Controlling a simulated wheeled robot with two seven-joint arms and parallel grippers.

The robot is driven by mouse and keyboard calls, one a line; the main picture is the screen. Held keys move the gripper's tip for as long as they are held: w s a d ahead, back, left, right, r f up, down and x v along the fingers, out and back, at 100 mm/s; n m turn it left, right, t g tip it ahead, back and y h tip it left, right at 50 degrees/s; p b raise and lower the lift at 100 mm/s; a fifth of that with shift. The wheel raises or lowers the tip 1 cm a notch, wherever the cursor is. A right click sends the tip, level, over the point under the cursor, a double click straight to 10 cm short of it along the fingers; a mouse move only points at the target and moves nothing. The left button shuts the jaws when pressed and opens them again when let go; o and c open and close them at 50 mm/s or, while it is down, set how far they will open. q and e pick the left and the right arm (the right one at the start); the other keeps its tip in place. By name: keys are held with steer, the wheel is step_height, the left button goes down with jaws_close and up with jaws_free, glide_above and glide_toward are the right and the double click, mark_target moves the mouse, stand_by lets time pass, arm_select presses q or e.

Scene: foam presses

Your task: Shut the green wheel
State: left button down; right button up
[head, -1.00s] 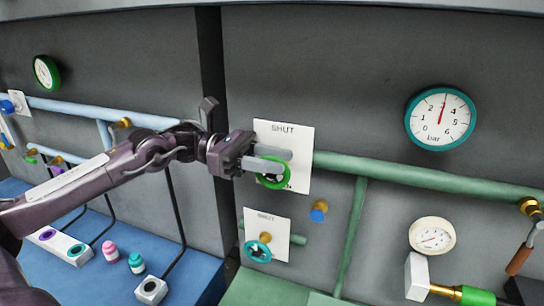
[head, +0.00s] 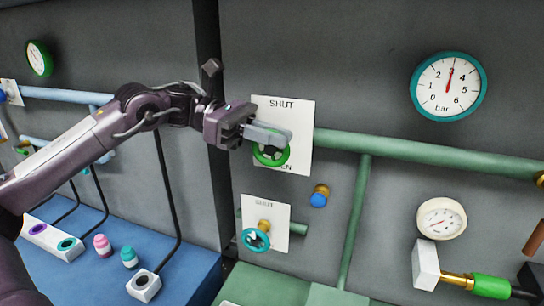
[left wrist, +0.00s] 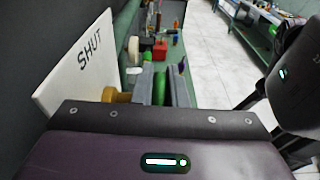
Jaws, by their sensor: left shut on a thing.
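The green wheel (head: 270,162) sits on the upper green pipe, in front of a white plate (head: 301,125) marked SHUT at the top, with a partly hidden OPEN at the bottom. My left gripper (head: 276,138) is shut on the upper part of its rim. In the left wrist view the green rim (left wrist: 159,88) shows between the grey fingers, with a brass stem (left wrist: 115,95) beside it. The fingers hide part of the wheel. My right gripper is not in view.
A teal wheel (head: 256,240) sits below on its own SHUT plate (head: 279,213). A blue-capped brass knob (head: 319,196) is to the right. A teal-rimmed gauge (head: 449,87) reads about 3 bar. Pink (head: 102,246) and teal (head: 129,258) bottles stand on the blue bench.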

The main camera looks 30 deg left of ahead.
arm_select(q)
steer(key=y+b, duration=0.2)
steer(key=b, duration=0.1)
steer(key=shift+d+f, duration=0.2)
steer(key=shift+d, duration=0.05)
steer(key=shift+w+g+y+b, duration=0.1)
steer(key=shift+g+y+b, duration=0.2)
steer(key=shift+y, duration=0.2)
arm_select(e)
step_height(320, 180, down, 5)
arm_select(q)
steer(key=shift+d+r+y, duration=0.15)
steer(key=shift+y, duration=0.35)
steer(key=y+p, duration=0.1)
steer(key=g+y+p, duration=0.1)
steer(key=y, duration=0.1)
steer(key=shift+d, duration=0.3)
steer(key=shift+w+d+f+g+y+p, duration=0.1)
steer(key=shift+f+g+y+p, duration=0.15)
steer(key=shift+y+p, duration=0.45)
steer(key=shift+w+d+f+g+y+p, duration=0.15)
steer(key=shift+f+y+p, duration=0.1)
steer(key=shift+y+p, duration=0.45)
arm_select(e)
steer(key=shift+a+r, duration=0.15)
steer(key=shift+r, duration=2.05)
arm_select(q)
steer(key=shift+s, duration=0.1)
steer(key=shift+f, duration=0.1)
